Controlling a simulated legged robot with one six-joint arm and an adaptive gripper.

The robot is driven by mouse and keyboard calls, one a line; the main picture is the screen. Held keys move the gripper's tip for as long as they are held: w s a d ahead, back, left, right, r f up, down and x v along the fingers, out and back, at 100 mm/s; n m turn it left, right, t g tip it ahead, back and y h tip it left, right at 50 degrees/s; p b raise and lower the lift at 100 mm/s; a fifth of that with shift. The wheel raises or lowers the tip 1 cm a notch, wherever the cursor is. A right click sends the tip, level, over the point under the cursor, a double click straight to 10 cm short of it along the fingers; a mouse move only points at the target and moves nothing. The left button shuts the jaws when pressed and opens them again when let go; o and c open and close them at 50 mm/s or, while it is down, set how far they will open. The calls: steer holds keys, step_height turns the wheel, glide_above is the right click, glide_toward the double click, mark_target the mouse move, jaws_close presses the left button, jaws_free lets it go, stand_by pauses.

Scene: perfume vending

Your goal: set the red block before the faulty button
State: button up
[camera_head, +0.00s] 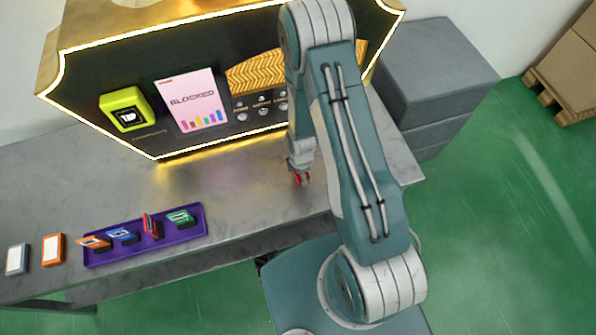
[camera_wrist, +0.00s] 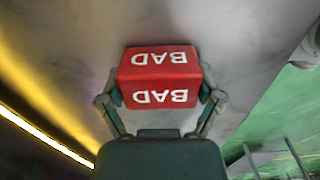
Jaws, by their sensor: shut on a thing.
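A red block (camera_wrist: 158,78) with white "BAD" lettering on two faces sits between the fingers of my gripper (camera_wrist: 160,98) in the wrist view. In the head view, my gripper (camera_head: 300,167) points down over the table in front of the machine, and the red block (camera_head: 302,181) shows at its tip. I cannot tell whether the block touches the tabletop. Small round silver buttons (camera_head: 262,111) show on the machine's front, right of the screen. My arm hides the panel further right. I cannot tell which button is faulty.
The black-and-gold machine (camera_head: 90,62) has a pink "BLOCKED" screen (camera_head: 193,101) and a yellow-green reader (camera_head: 126,109). A purple tray (camera_head: 143,250) on the grey table (camera_head: 240,190) holds several coloured pieces. An orange block (camera_head: 52,250) and a grey-white block (camera_head: 17,259) lie left of it.

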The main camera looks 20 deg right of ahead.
steer(key=shift+d, duration=0.3)
steer(key=o, duration=0.9)
steer(key=shift+d, duration=0.15)
steer(key=shift+a, duration=0.35)
step_height(320, 180, up, 32)
steer(key=s+m+t, duration=0.2)
steer(key=m+t, duration=0.1)
steer(key=m, duration=0.5)
steer(key=s+r+m+t, duration=0.1)
steer(key=s+r+m, duration=0.2)
steer(key=s+r, duration=0.1)
steer(key=s+r+m, duration=0.3)
steer(key=s+r, duration=0.1)
steer(key=r, duration=0.1)
steer(key=s+r+m+t, duration=0.1)
steer(key=s+r+m, duration=0.3)
steer(key=r, duration=0.1)
steer(key=shift+d+t, duration=0.15)
steer(key=shift+t, duration=0.15)
